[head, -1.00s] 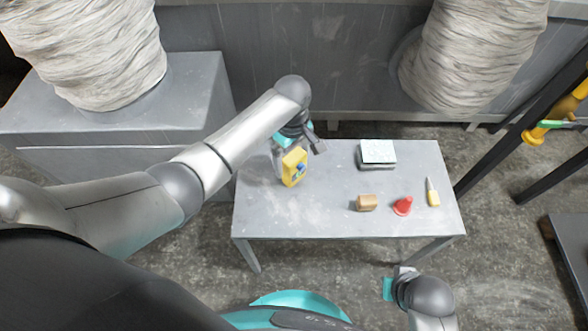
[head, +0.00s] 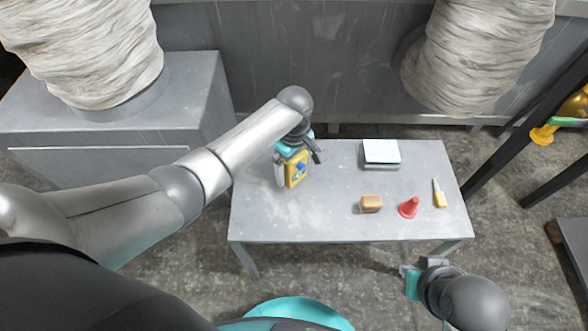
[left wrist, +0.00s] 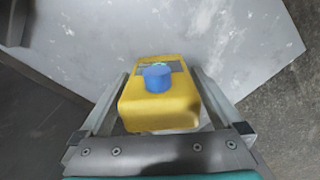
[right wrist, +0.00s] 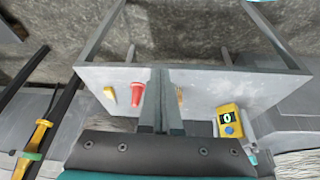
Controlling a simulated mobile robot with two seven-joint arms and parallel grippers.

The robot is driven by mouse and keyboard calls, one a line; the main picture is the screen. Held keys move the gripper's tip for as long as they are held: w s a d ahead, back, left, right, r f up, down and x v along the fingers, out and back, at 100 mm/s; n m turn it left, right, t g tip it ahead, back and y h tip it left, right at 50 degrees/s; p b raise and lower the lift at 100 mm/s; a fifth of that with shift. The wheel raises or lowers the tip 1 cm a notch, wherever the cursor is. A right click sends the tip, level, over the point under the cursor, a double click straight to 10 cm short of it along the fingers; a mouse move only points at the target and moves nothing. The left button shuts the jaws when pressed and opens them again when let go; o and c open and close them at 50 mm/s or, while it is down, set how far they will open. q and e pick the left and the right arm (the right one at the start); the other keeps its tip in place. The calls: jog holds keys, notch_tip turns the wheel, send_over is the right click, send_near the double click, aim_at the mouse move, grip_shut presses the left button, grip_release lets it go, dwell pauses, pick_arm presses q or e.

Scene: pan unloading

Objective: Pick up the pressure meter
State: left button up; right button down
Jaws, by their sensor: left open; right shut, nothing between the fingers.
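The pressure meter (head: 297,172) is a yellow box with a blue knob and a small display, standing near the table's left end. It fills the middle of the left wrist view (left wrist: 160,105) and shows at the right in the right wrist view (right wrist: 229,122). My left gripper (head: 299,163) is open, with its fingers on either side of the meter (left wrist: 160,85). Whether either finger touches it I cannot tell. My right gripper (head: 420,270) is shut and empty, in front of the table's near edge; its fingers press together in the right wrist view (right wrist: 161,100).
The grey table (head: 330,215) also bears a grey box with a pale top (head: 381,153), a wooden block (head: 371,204), a red cone-like piece (head: 409,208) and a yellow-handled screwdriver (head: 439,195). The table's middle is clear. A grey cabinet (head: 190,110) stands at the left.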

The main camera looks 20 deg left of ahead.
pick_arm(q)
jog(key=shift+f+b, duration=0.45)
jog(key=shift+f, duration=0.7)
pick_arm(e)
jog(key=shift+w+a+r+t+y, duration=0.4)
jog(key=shift+w+a+r+t, duration=0.25)
jog(key=shift+w+a+t, duration=0.15)
pick_arm(q)
jog(key=c, duration=1.2)
jog(key=shift+c, duration=0.2)
